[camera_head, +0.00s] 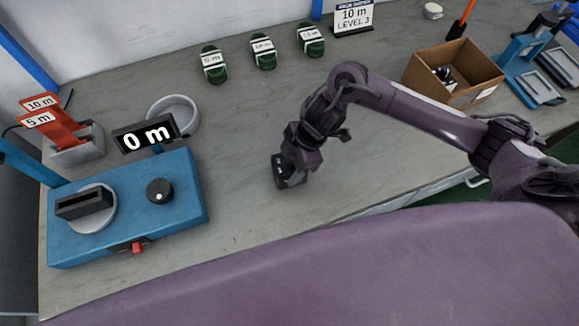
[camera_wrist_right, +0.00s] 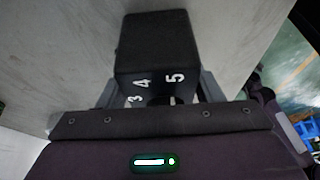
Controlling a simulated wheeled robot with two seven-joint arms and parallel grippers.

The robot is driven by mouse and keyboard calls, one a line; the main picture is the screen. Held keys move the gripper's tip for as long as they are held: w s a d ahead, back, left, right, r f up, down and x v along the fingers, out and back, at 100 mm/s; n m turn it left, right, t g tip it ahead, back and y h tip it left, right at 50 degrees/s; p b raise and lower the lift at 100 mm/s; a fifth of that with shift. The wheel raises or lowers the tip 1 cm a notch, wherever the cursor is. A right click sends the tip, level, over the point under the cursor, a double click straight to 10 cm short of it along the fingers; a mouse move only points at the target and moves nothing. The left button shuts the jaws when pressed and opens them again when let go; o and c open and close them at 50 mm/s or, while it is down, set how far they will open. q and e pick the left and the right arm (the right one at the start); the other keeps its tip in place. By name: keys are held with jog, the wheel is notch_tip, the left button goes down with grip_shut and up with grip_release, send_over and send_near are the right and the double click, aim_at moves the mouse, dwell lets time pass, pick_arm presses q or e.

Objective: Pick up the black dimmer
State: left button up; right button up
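The black dimmer (camera_head: 285,178) is a small dark box at the middle of the grey workbench. In the right wrist view the black dimmer (camera_wrist_right: 158,45) fills the space ahead of the palm, with white digits 3, 4 and 5 on its near face. My right gripper (camera_head: 291,166) points down at it from above. In the wrist view its grey fingers (camera_wrist_right: 160,88) lie along both sides of the box, with no clear gap. Whether they press on it cannot be told. The dimmer's underside is hidden. My left gripper is not in view.
A blue machine (camera_head: 185,205) with a "0 m" display (camera_head: 146,134) stands at left, beside a grey ring dish (camera_head: 176,112) and red-tagged holder (camera_head: 75,140). Several green coils (camera_head: 263,52) lie at the back. A cardboard box (camera_head: 470,62) stands at right. Bench around the dimmer is clear.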

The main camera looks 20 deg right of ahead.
jog(key=shift+c, duration=1.4)
jog(key=shift+r, duration=0.2)
